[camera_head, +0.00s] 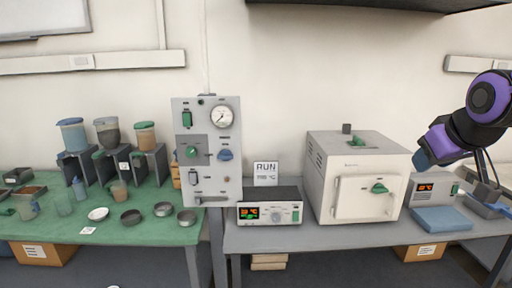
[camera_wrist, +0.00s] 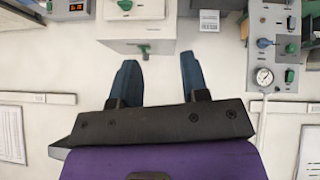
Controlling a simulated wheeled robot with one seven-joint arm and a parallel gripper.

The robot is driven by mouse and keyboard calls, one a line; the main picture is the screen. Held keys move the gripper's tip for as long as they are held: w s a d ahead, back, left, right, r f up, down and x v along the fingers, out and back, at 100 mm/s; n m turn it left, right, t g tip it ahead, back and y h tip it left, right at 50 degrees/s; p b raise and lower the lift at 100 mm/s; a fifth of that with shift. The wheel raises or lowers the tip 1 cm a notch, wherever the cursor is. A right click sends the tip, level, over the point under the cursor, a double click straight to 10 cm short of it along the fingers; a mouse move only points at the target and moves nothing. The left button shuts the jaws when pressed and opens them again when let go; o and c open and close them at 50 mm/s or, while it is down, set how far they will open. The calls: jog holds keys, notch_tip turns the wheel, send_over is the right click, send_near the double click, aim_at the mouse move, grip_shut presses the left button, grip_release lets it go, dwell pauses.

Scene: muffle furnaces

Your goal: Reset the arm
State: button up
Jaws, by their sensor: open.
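My arm reaches in from the right in the head view, with purple and black links. My gripper (camera_head: 422,162) is at the right of the white muffle furnace (camera_head: 357,190), near its upper right side and apart from it. In the wrist view my gripper (camera_wrist: 158,85) shows two blue fingers spread apart with nothing between them. The furnace also shows there, upside down (camera_wrist: 135,30), beyond the fingers. Its door is shut and carries a green handle (camera_head: 379,188).
A controller box (camera_head: 270,207) stands left of the furnace, and a second display unit (camera_head: 433,188) stands right of it behind a blue pad (camera_head: 440,219). A gauge panel (camera_head: 208,150) stands by the green table (camera_head: 150,229), which holds hoppers and dishes. A dark shelf (camera_head: 400,4) hangs above.

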jog(key=s+a+m+g, duration=0.1)
jog(key=s+a, duration=0.3)
jog(key=s, duration=1.2)
jog(key=shift+a+m+g+y, duration=0.15)
jog(key=shift+m+g+y, duration=0.2)
jog(key=shift+g, duration=0.55)
